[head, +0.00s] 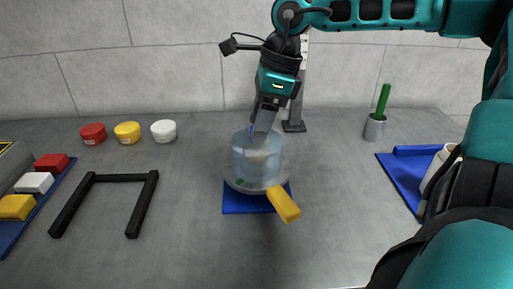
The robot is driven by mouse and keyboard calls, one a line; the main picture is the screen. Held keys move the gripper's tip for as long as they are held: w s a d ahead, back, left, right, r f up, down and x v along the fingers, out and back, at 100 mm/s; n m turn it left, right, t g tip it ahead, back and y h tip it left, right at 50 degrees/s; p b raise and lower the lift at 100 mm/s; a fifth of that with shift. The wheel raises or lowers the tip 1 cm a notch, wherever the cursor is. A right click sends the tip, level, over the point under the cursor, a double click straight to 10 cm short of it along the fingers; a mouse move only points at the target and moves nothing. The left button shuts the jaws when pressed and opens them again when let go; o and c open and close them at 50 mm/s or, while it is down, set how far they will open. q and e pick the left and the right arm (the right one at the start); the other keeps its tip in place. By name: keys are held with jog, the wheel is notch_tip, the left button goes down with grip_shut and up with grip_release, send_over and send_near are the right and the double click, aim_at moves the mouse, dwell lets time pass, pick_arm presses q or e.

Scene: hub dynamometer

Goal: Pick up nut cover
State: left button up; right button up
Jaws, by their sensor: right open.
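A clear, pale-blue cylindrical cover (243,165) stands upright on a round base at the middle of the table; I cannot tell for certain that it is the nut cover. A yellow handle (283,204) sticks out from its base toward the front right. Small pale and green details show through its wall, too blurred to name. My right gripper (262,132) reaches down from above, with its fingers at the cover's top. It is open, and the fingertips overlap the clear wall, so I cannot tell whether they touch it. My left gripper is out of view.
A blue mat (240,205) lies under the cover. A black U-shaped frame (120,177) lies left of it. Red, yellow and white round tubs (93,133) stand near the wall. A green-handled tool in a cup (375,127) and a blue tray (402,177) are at right.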

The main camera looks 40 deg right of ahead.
jog(key=shift+w+a+f, duration=0.1)
jog(key=shift+f, duration=0.3)
grip_shut()
dwell(0.4)
